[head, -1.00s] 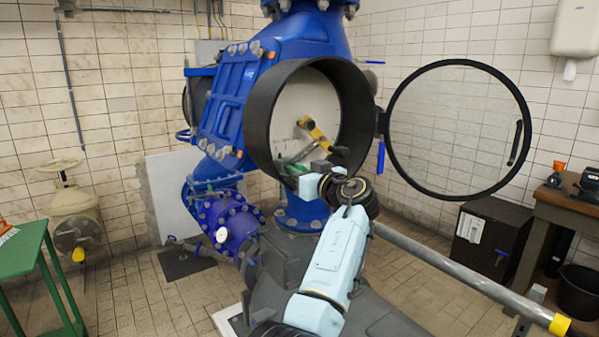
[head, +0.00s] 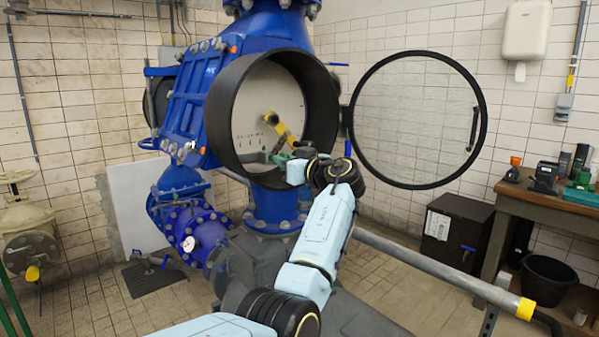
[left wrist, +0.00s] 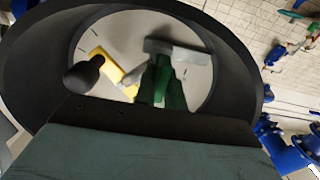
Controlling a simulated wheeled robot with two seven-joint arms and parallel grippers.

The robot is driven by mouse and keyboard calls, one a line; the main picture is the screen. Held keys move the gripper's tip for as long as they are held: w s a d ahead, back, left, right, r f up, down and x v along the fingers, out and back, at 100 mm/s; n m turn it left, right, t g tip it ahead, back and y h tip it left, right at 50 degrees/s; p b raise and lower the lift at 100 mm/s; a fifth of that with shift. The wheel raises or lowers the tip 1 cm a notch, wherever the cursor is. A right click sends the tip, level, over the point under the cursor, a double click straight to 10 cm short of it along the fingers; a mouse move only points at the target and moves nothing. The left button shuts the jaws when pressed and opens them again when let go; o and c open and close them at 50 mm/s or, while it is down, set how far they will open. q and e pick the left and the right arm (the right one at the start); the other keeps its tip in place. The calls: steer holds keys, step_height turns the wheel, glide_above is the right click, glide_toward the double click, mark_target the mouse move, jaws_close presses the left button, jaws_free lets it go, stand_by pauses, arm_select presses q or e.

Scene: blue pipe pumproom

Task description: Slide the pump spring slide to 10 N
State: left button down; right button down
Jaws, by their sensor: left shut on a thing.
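The pump's round black housing (head: 228,117) stands open, with a pale dial plate (head: 272,95) inside that carries tick marks and small lettering too small to read. A yellow lever piece (head: 281,129) is on the plate. My left gripper (head: 279,158) reaches into the lower part of the housing. In the left wrist view its green fingers (left wrist: 163,88) are shut on a grey bar (left wrist: 178,51), which I take for the spring slide. The yellow piece (left wrist: 106,66) and a dark round knob (left wrist: 82,74) are left of the fingers there. My right gripper is not in view.
The round glass door (head: 417,117) hangs open to the right of the housing. A grey pipe rail with a yellow end (head: 525,309) runs to the lower right. A wooden bench (head: 545,197) and a black cabinet (head: 457,230) stand at the right.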

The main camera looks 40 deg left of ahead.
arm_select(q)
steer(key=shift+r, duration=0.15)
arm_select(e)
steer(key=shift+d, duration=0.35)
